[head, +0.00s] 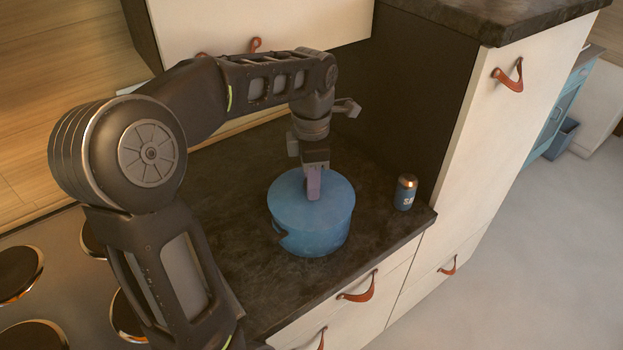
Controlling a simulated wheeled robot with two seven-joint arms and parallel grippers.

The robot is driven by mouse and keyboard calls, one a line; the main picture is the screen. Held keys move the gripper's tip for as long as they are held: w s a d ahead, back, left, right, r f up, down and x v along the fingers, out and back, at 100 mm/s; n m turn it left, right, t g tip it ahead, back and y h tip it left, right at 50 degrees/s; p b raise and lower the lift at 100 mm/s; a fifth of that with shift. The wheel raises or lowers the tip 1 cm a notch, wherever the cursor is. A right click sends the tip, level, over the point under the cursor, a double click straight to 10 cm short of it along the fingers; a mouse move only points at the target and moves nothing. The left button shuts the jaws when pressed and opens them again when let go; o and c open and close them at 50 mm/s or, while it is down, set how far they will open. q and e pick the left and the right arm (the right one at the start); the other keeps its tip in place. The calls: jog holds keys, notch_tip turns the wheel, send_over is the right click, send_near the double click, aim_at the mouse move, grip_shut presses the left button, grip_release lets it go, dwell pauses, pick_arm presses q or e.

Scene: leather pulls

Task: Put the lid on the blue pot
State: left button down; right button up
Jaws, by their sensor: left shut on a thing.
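The blue pot (318,240) stands on the dark countertop, with a small dark handle at its left front. A round blue lid (335,194) covers its top and looks level, lined up with the pot's rim. I cannot tell whether it is fully seated or a hair above the rim. My left gripper (313,196) points down at the middle of the lid and is shut on it there. The fingers hide the part of the lid they grip. My right gripper is not in view.
A small dark can (405,192) with a copper-coloured top stands right of the pot, near the counter's corner. A tall cabinet (510,130) rises behind it. The countertop (250,265) in front of the pot is clear.

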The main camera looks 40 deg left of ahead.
pick_arm(q)
jog(key=shift+f, duration=0.15)
dwell(0.4)
jog(key=c, duration=1)
grip_release()
jog(key=shift+o, duration=0.2)
notch_tip(320, 180, up, 7)
jog(key=p, duration=0.5)
